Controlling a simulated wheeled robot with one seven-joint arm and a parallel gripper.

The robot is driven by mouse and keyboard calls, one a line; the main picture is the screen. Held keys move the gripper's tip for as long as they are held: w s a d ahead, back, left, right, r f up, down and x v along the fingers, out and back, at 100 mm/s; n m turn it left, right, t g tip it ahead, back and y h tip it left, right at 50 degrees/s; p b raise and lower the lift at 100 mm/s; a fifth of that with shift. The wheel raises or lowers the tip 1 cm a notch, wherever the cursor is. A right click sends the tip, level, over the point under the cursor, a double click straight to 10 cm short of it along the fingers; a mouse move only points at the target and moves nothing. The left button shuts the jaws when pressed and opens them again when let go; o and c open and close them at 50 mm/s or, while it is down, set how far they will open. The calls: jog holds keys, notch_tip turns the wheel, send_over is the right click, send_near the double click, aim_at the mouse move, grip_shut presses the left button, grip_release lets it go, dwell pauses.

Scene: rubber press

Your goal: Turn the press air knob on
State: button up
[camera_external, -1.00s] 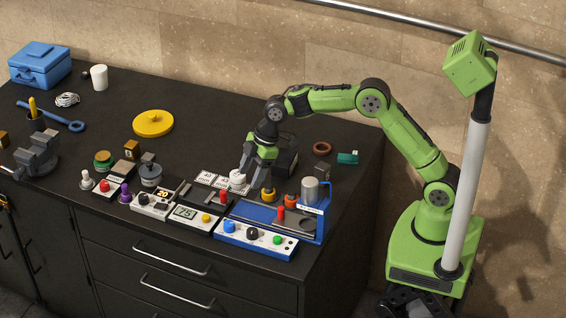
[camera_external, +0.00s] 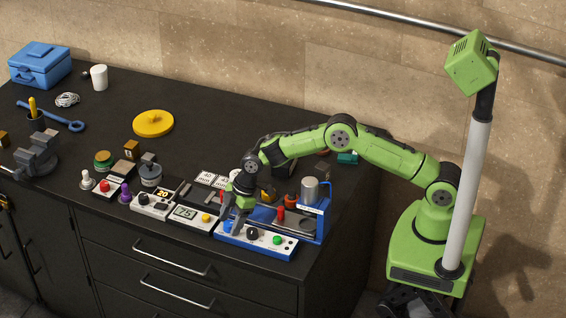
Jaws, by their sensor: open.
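The press (camera_external: 325,215) is a blue frame with a silver cylinder (camera_external: 310,190) at the front right of the bench. Its white front panel (camera_external: 268,249) carries a blue knob (camera_external: 228,227) at left, a black knob (camera_external: 252,234) in the middle and a green button (camera_external: 277,240) at right. Lettering is too small to tell which knob is the air knob. My gripper (camera_external: 231,223) is open and points down over the panel's left end. Its fingers partly hide the blue knob; I cannot tell whether they touch it.
A red-topped piece (camera_external: 281,213) and orange-red knobs (camera_external: 291,199) are behind the panel. Several small devices line the bench front further left.

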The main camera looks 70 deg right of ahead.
jog(key=c, duration=1)
jog(key=shift+c, duration=0.2)
jog(key=shift+m+b, duration=0.4)
jog(key=m+t+h+b, duration=0.1)
jog(key=m+b, duration=0.1)
jog(key=m, duration=0.1)
jog(key=shift+a, duration=0.15)
jog(key=m+h, duration=0.1)
jog(key=m, duration=0.1)
jog(key=m+b, duration=0.1)
jog(key=m, duration=0.1)
jog(key=shift+s+a+r+t+h, duration=0.1)
jog(key=shift+a+t+h, duration=0.05)
jog(key=shift+t+h, duration=0.2)
jog(key=m+h+p, duration=0.1)
jog(key=m, duration=0.3)
jog(key=shift+a+h, duration=0.1)
jog(key=shift+h, duration=0.25)
jog(key=shift+a+m+g+h+p, duration=0.1)
jog(key=shift+m+g+h+p, duration=0.25)
jog(key=shift+m+p, duration=0.6)
jog(key=shift+m+g+h+p, duration=0.1)
jog(key=shift+m+h+p, duration=0.3)
jog(key=shift+m, duration=1.05)
